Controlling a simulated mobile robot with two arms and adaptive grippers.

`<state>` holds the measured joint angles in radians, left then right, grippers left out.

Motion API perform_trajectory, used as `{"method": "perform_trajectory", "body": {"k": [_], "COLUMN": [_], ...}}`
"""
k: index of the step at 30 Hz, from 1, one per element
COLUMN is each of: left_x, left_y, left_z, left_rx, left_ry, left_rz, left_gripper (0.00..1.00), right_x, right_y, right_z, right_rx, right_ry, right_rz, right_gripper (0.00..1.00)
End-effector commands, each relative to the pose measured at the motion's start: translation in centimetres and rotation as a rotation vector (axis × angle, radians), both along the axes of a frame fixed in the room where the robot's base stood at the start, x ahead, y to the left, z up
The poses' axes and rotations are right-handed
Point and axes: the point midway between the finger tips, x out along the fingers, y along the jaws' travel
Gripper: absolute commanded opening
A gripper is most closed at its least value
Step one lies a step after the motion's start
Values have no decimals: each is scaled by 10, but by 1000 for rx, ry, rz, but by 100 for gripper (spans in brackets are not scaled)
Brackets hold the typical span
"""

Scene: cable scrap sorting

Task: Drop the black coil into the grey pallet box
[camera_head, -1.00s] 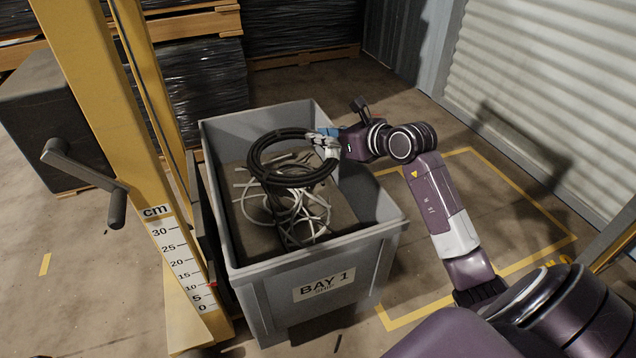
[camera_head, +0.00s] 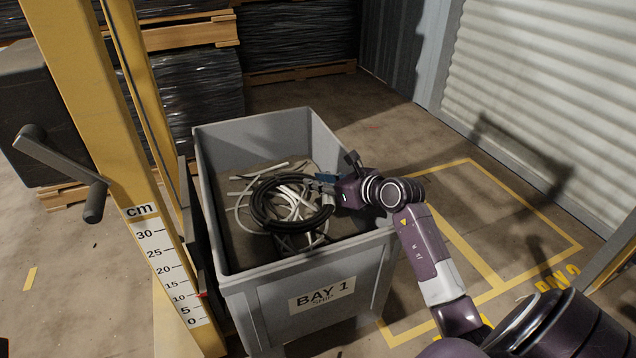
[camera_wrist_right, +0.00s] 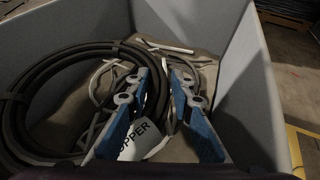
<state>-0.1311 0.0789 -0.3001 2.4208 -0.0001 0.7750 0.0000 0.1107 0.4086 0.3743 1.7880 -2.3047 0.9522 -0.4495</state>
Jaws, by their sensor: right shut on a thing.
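The black coil (camera_head: 259,207) hangs within the walls of the grey pallet box (camera_head: 262,308), low over the pale cable scraps. I cannot tell whether it touches them. My right gripper (camera_head: 322,186) reaches in over the box's right wall and is shut on the coil's right side. In the right wrist view the coil (camera_wrist_right: 18,115) fills the left, and a white tag with partly hidden lettering hangs by the blue fingers (camera_wrist_right: 160,75). The box wall (camera_wrist_right: 232,65) stands close on the right there. My left gripper is not in view.
Pale cable scraps (camera_head: 240,218) lie in the box, which is labelled BAY 1. A yellow post (camera_head: 75,90) with a cm scale and a crank (camera_head: 65,165) stands close left. Wrapped pallets (camera_head: 200,90) stand behind. Yellow-marked floor (camera_head: 480,230) on the right is clear.

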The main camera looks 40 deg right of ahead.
Motion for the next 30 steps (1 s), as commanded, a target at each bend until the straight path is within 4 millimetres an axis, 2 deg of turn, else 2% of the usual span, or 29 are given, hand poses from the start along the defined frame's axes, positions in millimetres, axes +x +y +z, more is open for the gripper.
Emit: {"method": "perform_trajectory", "body": {"k": [17,18,22,30], "left_x": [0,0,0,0], "left_y": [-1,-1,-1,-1], "left_z": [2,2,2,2], "left_rx": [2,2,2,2], "left_ry": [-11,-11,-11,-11], "left_rz": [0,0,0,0], "left_gripper": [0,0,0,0], "right_x": [1,0,0,0], "right_y": [0,0,0,0], "right_z": [-10,-12,-12,-12], "right_rx": [1,1,1,1], "right_ry": [-4,1,1,2], "right_rz": [0,0,0,0], "right_gripper": [0,22,37,39]}}
